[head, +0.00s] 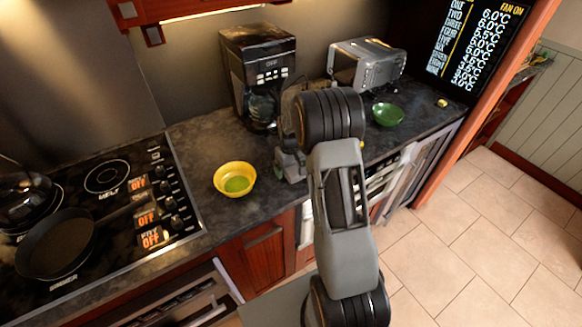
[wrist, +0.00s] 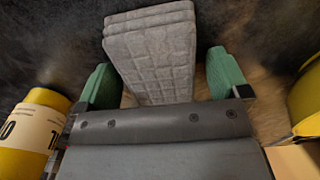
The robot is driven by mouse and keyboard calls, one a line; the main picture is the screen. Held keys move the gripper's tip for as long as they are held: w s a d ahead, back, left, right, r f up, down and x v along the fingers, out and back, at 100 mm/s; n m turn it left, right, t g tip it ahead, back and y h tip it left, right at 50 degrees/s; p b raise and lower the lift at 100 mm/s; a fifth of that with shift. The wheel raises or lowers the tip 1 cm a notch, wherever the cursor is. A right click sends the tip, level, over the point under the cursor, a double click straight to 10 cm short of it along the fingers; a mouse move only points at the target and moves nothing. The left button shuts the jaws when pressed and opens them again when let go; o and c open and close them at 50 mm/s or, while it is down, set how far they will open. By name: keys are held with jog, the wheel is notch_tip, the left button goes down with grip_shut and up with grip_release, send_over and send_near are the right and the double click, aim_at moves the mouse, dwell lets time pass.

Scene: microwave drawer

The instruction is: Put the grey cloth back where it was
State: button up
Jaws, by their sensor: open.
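The folded grey cloth (wrist: 152,55) shows in the wrist view, with a quilted face and several layers at its far edge. It lies between the two green fingers of my gripper (wrist: 162,80), with a gap beside each finger. My gripper is open around the cloth and does not hold it. In the head view my gripper (head: 288,165) is low over the dark counter (head: 205,150), right of the yellow bowl (head: 236,178). I cannot make out the cloth there; my arm covers much of that area.
A labelled yellow container (wrist: 30,130) stands close to the left finger in the wrist view, and a yellow curved object (wrist: 306,95) is at the right edge. The coffee maker (head: 262,75), toaster (head: 367,63) and green bowl (head: 388,114) stand behind. The stove (head: 120,205) is left.

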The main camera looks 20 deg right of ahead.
notch_tip(320, 180, up, 12)
jog(key=b, duration=0.1)
jog(key=s+a+r+t, duration=0.2)
jog(key=s+a+r, duration=0.4)
jog(key=s+r, duration=0.3)
jog(key=s+a+t, duration=0.1)
jog(key=s+a, duration=0.1)
jog(key=s, duration=0.4)
jog(key=s+a+f+m+t, duration=0.1)
jog(key=s+a, duration=0.1)
jog(key=s, duration=0.4)
jog(key=shift+s+a+f+t, duration=0.25)
jog(key=shift+s+a+t, duration=0.05)
jog(key=shift+s+a, duration=0.1)
